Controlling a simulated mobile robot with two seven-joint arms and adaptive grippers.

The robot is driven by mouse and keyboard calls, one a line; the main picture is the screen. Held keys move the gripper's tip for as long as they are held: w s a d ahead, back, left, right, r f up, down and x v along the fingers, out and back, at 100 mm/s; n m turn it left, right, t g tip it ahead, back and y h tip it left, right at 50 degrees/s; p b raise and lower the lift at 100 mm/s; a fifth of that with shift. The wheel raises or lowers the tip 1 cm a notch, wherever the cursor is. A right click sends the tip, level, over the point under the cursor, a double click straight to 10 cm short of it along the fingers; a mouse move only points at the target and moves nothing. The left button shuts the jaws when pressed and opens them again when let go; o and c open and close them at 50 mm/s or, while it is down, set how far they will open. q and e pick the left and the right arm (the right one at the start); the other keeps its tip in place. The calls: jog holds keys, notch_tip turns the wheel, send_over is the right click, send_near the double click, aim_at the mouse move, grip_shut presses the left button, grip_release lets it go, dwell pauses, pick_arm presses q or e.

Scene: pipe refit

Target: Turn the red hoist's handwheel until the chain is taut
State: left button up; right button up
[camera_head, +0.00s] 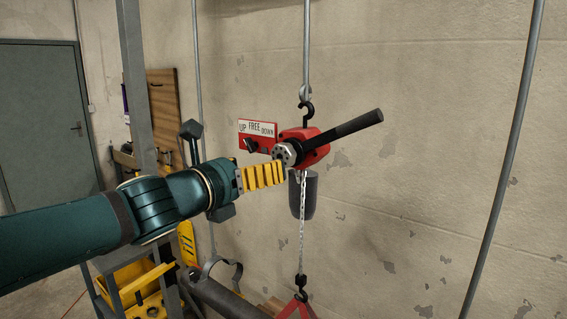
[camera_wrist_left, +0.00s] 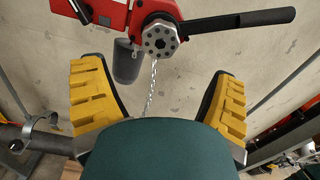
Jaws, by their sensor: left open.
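The red hoist (camera_head: 318,150) hangs from a black hook (camera_head: 306,112) in front of the wall. Its grey round handwheel (camera_head: 284,154) has dark holes; it also shows at the top of the left wrist view (camera_wrist_left: 160,40). A black lever (camera_head: 350,126) points right and slightly up. The chain (camera_head: 302,222) hangs from the hoist to a lower hook (camera_head: 301,284) at red straps; I cannot tell its tension. My left gripper (camera_head: 276,172) is open just below and left of the handwheel. Its yellow fingers stand apart with nothing between them (camera_wrist_left: 157,72). My right gripper is out of view.
An UP/FREE/DOWN sign (camera_head: 258,128) with a black selector (camera_head: 252,146) is left of the hoist. A dark grey bag (camera_head: 304,196) hangs below it. A large pipe (camera_head: 226,298) lies lower left, near a yellow cart (camera_head: 135,284).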

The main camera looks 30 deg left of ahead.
aim_at(280, 158)
pick_arm(q)
jog(key=w, duration=0.5)
jog(key=w+b, duration=0.1)
jog(key=w, duration=0.2)
jog(key=shift+w+d, duration=0.1)
jog(key=shift+d, duration=0.2)
jog(key=shift+c, duration=0.4)
jog(key=c, duration=1.1)
